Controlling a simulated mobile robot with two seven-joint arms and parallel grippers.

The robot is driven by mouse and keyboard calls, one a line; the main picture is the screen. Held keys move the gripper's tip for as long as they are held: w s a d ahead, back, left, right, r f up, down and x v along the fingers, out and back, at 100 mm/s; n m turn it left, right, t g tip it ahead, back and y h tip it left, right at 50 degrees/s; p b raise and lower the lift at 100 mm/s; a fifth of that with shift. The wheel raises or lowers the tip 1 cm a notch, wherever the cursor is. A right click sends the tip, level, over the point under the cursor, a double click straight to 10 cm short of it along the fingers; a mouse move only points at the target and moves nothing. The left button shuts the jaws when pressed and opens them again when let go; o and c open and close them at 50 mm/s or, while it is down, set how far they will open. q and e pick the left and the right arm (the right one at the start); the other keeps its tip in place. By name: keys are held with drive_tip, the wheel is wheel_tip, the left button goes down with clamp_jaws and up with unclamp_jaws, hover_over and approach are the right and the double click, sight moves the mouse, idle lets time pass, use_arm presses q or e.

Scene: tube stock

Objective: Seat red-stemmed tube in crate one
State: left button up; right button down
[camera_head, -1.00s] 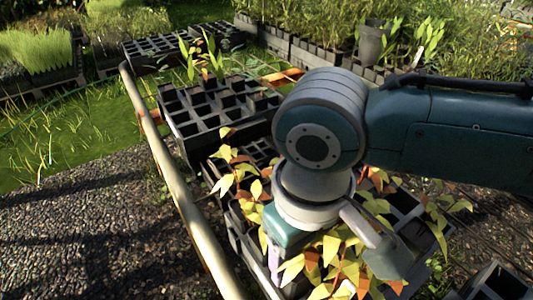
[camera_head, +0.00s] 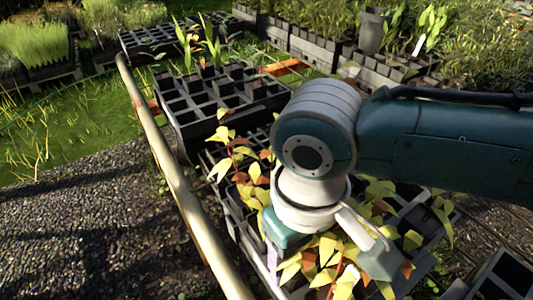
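Seedlings with reddish stems and yellow-green and orange leaves (camera_head: 247,172) fill much of the near black crate (camera_head: 243,237). I cannot single out one red-stemmed tube among them. My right gripper (camera_head: 325,268) points down over this crate's near part, its fingers spread apart among the leaves. Leaves hide the space between the fingertips, and I see no tube held. Behind it stands a second black crate (camera_head: 185,133) with many empty square cells and a few green plants at its far side. I cannot tell which crate is crate one. My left gripper is out of view.
A pale pole (camera_head: 172,170) runs diagonally along the crates' left side. Another black crate (camera_head: 148,45) stands at the far left, and part of one (camera_head: 505,270) shows at the lower right. Potted plants (camera_head: 325,50) line the back. Gravel (camera_head: 75,230) at left is clear.

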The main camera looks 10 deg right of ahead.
drive_tip(key=shift+f, duration=0.2)
idle(0.3)
drive_tip(key=shift+c, duration=2.3)
unclamp_jaws()
drive_tip(key=o, duration=0.4)
drive_tip(key=shift+f, duration=0.1)
wheel_tip(320, 180, up, 10)
drive_tip(key=p, duration=0.3)
drive_tip(key=shift+a, duration=0.1)
drive_tip(key=shift+s, duration=0.1)
